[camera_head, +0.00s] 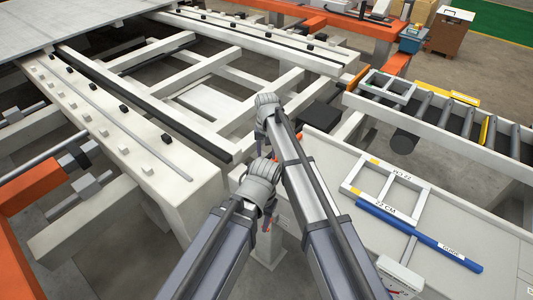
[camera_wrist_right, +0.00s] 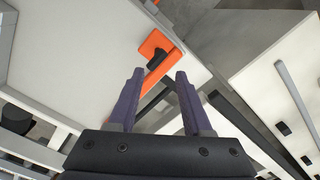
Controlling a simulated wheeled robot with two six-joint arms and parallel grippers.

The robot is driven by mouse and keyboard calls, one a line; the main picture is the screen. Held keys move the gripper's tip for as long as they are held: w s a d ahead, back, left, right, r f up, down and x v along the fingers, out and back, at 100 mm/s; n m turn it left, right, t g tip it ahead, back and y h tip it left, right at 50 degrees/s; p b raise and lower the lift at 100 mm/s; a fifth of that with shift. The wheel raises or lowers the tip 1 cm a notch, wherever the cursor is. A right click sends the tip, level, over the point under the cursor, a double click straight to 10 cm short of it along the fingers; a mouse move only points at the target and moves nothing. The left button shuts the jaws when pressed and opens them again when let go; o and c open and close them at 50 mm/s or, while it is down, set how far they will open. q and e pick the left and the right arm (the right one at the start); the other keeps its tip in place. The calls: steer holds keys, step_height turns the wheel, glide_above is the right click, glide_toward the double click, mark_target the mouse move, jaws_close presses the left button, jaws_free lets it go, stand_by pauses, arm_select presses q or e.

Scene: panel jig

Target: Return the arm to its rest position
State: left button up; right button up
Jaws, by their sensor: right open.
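Both of my arms reach in from the bottom of the head view, their grey joints close together near the middle. My right gripper (camera_wrist_right: 159,75) shows in the right wrist view with its two dark fingers apart and nothing between them. It is over a white surface (camera_wrist_right: 85,50) with an orange piece (camera_wrist_right: 156,44) beyond the fingertips. In the head view the right jaws are mostly hidden behind the arm. The left arm's wrist bends down near the middle, and its jaws cannot be made out.
A white frame (camera_head: 352,186) and a blue bar (camera_head: 415,234) lie on the grey table at right. A roller conveyor (camera_head: 462,117) runs behind them. A large white beam jig (camera_head: 125,140) fills the left and back. An orange beam (camera_head: 22,187) stands at far left.

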steer(key=s+d+n, duration=0.1)
steer(key=s+d, duration=0.2)
steer(key=s, duration=0.6)
steer(key=s+d+n, duration=0.1)
steer(key=s+d, duration=0.3)
steer(key=s, duration=0.6)
steer(key=s+d+n+h, duration=0.1)
steer(key=s+d, duration=0.3)
steer(key=s, duration=0.5)
steer(key=shift+s+d, duration=0.15)
steer(key=shift+s, duration=0.1)
steer(key=shift+r, duration=0.1)
